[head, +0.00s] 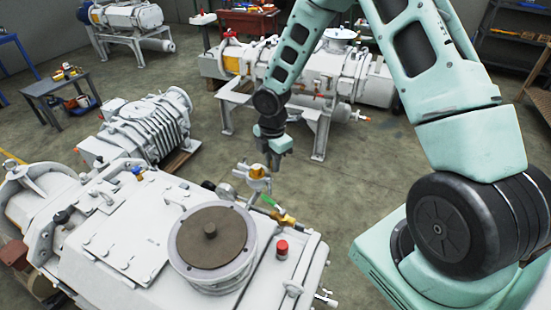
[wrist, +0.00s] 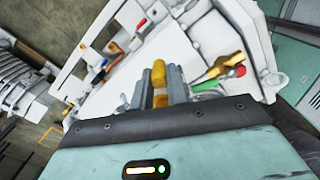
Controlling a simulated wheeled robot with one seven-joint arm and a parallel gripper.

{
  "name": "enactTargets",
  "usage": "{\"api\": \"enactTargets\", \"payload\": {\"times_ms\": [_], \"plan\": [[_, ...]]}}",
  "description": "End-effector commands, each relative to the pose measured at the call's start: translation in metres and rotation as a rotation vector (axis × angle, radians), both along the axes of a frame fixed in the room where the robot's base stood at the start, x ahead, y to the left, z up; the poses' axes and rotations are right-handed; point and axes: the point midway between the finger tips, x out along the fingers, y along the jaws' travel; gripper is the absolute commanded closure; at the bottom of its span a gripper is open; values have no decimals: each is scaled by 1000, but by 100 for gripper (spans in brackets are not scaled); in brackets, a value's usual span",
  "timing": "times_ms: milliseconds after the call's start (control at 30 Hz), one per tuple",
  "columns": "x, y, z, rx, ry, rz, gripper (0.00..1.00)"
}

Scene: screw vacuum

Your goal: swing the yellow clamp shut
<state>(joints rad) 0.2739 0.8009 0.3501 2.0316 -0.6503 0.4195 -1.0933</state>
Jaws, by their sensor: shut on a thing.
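The yellow clamp (wrist: 159,72) stands between my two grey fingers in the wrist view, and my gripper (wrist: 158,88) is shut on it. In the head view my gripper (head: 274,158) points down beside a small yellow part (head: 257,171) on a fitting at the back edge of the white pump housing. The fingers hide part of the clamp. I cannot tell from these views how far the clamp is swung.
A brass fitting (head: 286,218), a green handle (wrist: 205,87) and a red cap (head: 282,247) are close by. A round brown-topped port (head: 212,238) rises from the housing. A ribbed white blower (head: 147,125) stands at left. Open floor (head: 340,180) lies right of the housing.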

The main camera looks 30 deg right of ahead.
Motion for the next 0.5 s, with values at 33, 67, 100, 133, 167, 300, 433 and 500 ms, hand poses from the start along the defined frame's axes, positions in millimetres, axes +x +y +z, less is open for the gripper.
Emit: {"api": "enactTargets", "payload": {"times_ms": [33,67,100,133,167,300,433,500], "plan": [[2,1,2,1,-3,21,100],[2,2,2,1,-3,34,100],[2,2,2,1,-3,47,100],[3,2,2,1,-3,56,100],[3,3,2,1,-3,65,100],[4,4,1,2,-4,92,100],[4,4,1,2,-4,104,100],[5,4,1,2,-5,106,100]]}}
